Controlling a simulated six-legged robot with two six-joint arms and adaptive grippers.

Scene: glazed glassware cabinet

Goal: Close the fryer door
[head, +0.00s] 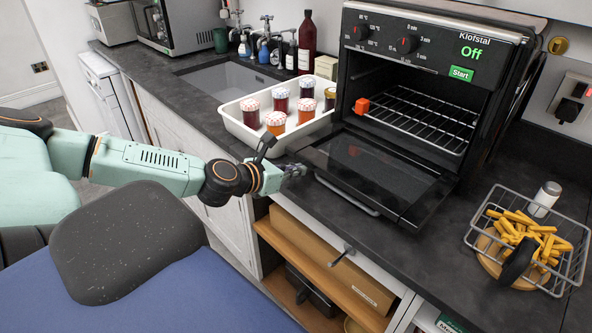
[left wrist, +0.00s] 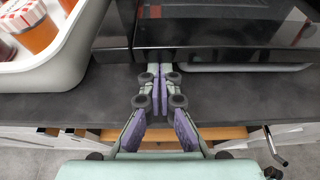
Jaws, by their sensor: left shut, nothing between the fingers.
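The black fryer (head: 415,90) stands on the dark counter, its display reading "Off". Its glass door (head: 375,170) hangs open, folded down nearly flat, with a bar handle (head: 347,194) along its front edge. My left gripper (head: 298,170) is shut and empty beside the door's left front corner. In the left wrist view, the closed fingertips (left wrist: 160,72) point at the door's dark edge (left wrist: 225,38), left of the handle (left wrist: 245,67). I cannot tell whether they touch it. My right gripper is not in view.
A white tray (head: 240,128) of several jars stands left of the fryer, close to my gripper. A wire basket of fries (head: 565,275) stands at right. A sink and bottles lie behind.

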